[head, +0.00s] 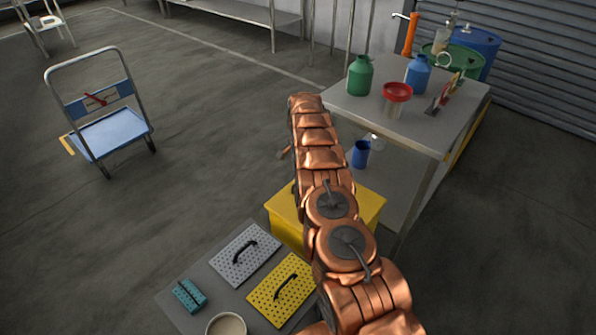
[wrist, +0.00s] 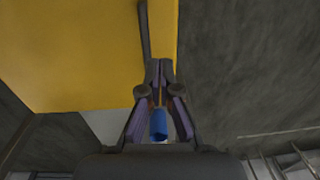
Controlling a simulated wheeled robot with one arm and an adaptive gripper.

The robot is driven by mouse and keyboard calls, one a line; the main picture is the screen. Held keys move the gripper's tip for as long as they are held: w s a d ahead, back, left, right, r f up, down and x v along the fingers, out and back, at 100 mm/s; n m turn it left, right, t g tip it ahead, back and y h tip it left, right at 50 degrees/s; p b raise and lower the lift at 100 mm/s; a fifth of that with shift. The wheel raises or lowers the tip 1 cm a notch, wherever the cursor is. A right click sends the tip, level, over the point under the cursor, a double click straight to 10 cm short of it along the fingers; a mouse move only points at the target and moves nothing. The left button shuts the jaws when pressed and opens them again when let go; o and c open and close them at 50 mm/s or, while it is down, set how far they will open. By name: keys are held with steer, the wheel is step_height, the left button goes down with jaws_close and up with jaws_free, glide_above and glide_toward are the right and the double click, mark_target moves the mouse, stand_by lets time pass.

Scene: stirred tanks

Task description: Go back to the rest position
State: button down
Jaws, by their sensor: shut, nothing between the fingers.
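My gripper (wrist: 159,70) shows in the wrist view with its fingertips together and nothing between them. In the head view my copper arm reaches forward and bends down at its far end, and the gripper is hidden behind it. A yellow box (head: 369,209) stands under the arm, partly covered by it. The yellow box also fills the upper left of the wrist view (wrist: 70,50). A blue cup (head: 361,154) stands on the table's lower shelf. A blue thing (wrist: 158,124), probably that cup, shows through the gap between the finger linkages.
A grey table (head: 440,120) at right bears a green bottle (head: 359,77), a blue bottle (head: 418,75) and a red funnel (head: 397,91). A platform in front holds a grey plate (head: 232,262) and a yellow plate (head: 270,305). A blue trolley (head: 112,131) stands left. Floor between is clear.

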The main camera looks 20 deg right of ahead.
steer(key=s+a+r+n+y+p, duration=0.15)
steer(key=s+a+r, duration=0.25)
steer(key=r, duration=0.7)
steer(key=s+a+r+n, duration=0.2)
steer(key=s+a+r, duration=0.25)
steer(key=r, duration=0.55)
steer(key=s+a+r+n+g+p, duration=0.15)
steer(key=s+a+r+n, duration=0.35)
steer(key=s+r, duration=0.6)
steer(key=s+a+r+n+h+p, duration=0.1)
steer(key=s+r+n, duration=0.1)
steer(key=s, duration=1.7)
steer(key=s+a+r+n+p, duration=0.2)
steer(key=s, duration=1.7)
steer(key=shift+r+g+h, duration=0.2)
steer(key=shift+g+h, duration=0.15)
steer(key=shift+g, duration=0.1)
steer(key=shift+s, duration=0.1)
